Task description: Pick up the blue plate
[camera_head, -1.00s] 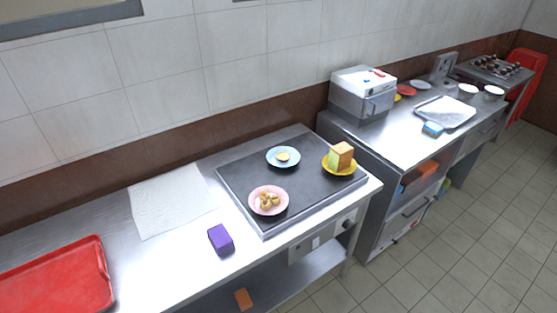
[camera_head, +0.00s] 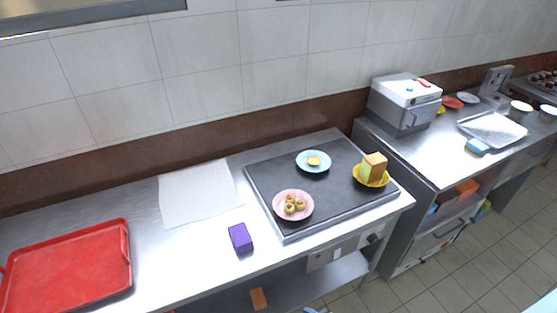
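The blue plate (camera_head: 302,157) is light blue and lies flat on the dark griddle (camera_head: 262,178), near its back. A small yellow item (camera_head: 313,161) rests on the plate. A pink plate (camera_head: 280,208) with several small round food pieces is in front of it to the left. A yellow plate (camera_head: 371,181) with a block-shaped bread-like item (camera_head: 374,166) is to its right. Neither gripper can be made out; only small pale blue bits, too little to identify, show at the bottom edge.
A red tray (camera_head: 122,268) lies on the steel counter at left. A white sheet (camera_head: 197,192) and a purple block (camera_head: 240,238) lie between tray and griddle. A grey box appliance (camera_head: 400,103) and a metal tray (camera_head: 493,128) stand on the right counter. Counter space before the sheet is clear.

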